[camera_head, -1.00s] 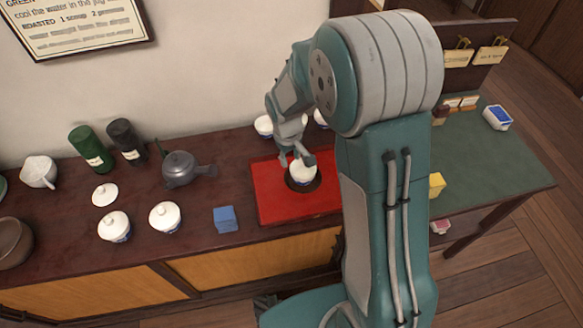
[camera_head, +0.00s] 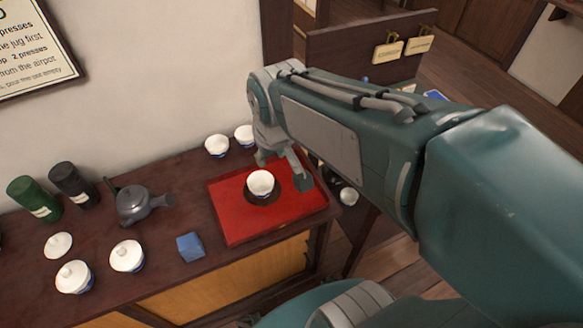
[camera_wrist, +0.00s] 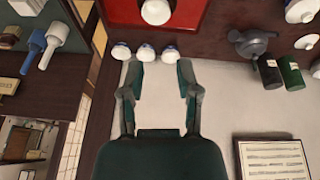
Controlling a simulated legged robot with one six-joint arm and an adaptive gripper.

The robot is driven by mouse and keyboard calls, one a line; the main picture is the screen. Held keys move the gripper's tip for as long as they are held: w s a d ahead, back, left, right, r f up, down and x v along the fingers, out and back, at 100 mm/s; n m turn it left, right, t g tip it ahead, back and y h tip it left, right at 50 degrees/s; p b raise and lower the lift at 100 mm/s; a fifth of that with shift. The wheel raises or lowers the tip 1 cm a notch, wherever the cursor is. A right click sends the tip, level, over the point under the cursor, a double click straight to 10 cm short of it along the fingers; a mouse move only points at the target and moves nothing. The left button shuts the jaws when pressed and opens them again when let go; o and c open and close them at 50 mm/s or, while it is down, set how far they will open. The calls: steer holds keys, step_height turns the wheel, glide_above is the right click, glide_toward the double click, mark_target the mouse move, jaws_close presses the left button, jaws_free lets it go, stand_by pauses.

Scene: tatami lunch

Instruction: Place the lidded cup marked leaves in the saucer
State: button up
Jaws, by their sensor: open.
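A white and blue cup (camera_head: 261,182) stands upright on the dark round saucer (camera_head: 263,200) on the red tray (camera_head: 232,222). It also shows at the top of the wrist view (camera_wrist: 156,12). Its marking is not readable, and I cannot tell surely whether it bears a lid. Two lidded cups, a front one (camera_head: 74,277) and one to its right (camera_head: 127,256), stand on the counter at the left; their marks are not legible. My gripper (camera_head: 284,166) is open and empty, just behind and right of the saucer cup; in the wrist view its fingers (camera_wrist: 160,70) are spread apart.
Several white and blue cups line the back edge, among them one left of my gripper (camera_head: 217,146). A loose lid (camera_head: 58,245), grey teapot (camera_head: 138,205), blue block (camera_head: 190,246), green canister (camera_head: 35,198) and black canister (camera_head: 73,184) stand left of the tray. The wall is behind.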

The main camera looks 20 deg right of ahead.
steer(key=s+r+m+t, duration=0.1)
steer(key=s+r, duration=0.1)
steer(key=s, duration=0.6)
steer(key=shift+s+d+r+t, duration=0.3)
steer(key=shift+d+r+t, duration=0.05)
steer(key=shift+r+t, duration=0.05)
